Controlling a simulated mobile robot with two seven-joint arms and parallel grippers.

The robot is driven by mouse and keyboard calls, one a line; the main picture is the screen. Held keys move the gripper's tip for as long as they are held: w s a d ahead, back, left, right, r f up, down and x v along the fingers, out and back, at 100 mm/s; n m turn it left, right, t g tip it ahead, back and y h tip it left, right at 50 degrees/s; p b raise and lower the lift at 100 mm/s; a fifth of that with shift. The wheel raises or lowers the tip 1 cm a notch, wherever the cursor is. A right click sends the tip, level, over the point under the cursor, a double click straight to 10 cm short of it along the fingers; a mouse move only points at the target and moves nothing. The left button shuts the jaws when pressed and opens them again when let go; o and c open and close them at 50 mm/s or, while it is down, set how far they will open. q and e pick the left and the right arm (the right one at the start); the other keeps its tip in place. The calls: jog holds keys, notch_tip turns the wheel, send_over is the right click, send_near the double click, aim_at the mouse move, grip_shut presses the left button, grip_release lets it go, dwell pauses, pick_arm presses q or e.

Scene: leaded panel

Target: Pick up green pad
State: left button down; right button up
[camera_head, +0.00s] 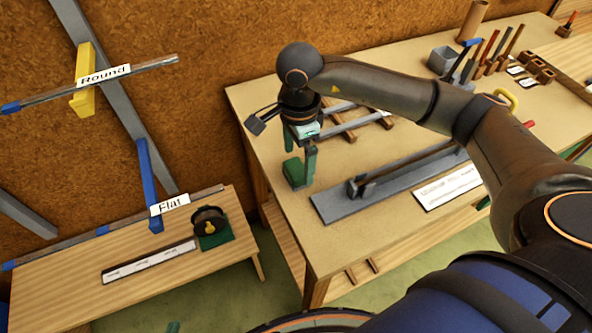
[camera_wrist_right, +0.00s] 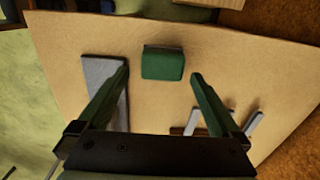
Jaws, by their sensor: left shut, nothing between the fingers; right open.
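The green pad (camera_head: 294,173) is a small dark green block on the wooden workbench (camera_head: 262,105), near its left end. In the right wrist view the pad (camera_wrist_right: 162,64) lies in line with the gap between the fingers, just beyond the tips. My right gripper (camera_head: 300,164) is open and points down over the pad; its fingers (camera_wrist_right: 160,76) are apart with nothing between them. I cannot tell how high the tips are above the bench. A small teal tip of my left gripper (camera_head: 173,327) shows at the bottom edge, shut and empty, far from the pad.
A grey metal channel (camera_head: 345,202) lies right of the pad, and grey strips on a wooden rack (camera_head: 350,125) lie behind it. Tools and a grey bin (camera_head: 442,60) stand farther right.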

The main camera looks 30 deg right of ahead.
aim_at(296, 168)
jog(key=f, duration=0.4)
jog(key=shift+w+a+f, duration=0.1)
jog(key=shift+w+a, duration=0.1)
jog(key=shift+c, duration=0.4)
jog(key=c, duration=1.2)
